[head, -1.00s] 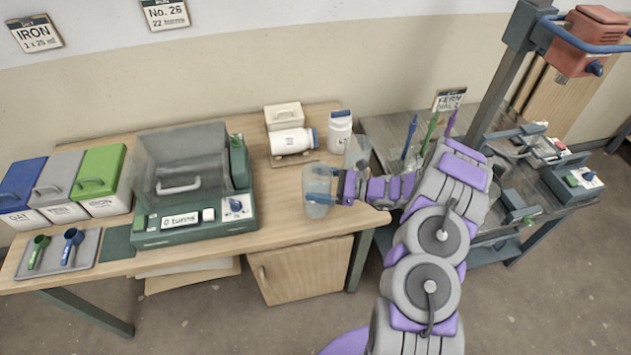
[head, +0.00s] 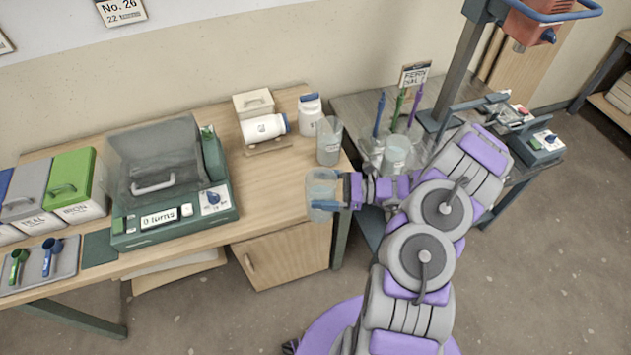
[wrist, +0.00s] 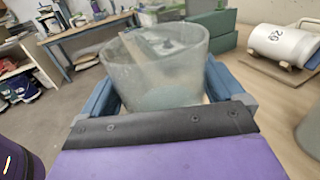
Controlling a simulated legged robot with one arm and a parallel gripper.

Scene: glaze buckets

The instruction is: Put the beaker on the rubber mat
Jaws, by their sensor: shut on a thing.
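My gripper (head: 325,205) is shut on a clear beaker (head: 321,186), its blue fingers on either side of it. The beaker is roughly upright at the wooden table's front right edge. In the wrist view the beaker (wrist: 160,75) fills the middle between the fingers, with something pale at its bottom.
Another beaker (head: 329,141) stands behind the held one. A green device with a clear cover (head: 150,170), a white jar (head: 309,112) and a lying bottle (head: 264,128) occupy the table. A spoon tray (head: 33,278) lies left of the mat. Table (head: 265,195) front is clear.

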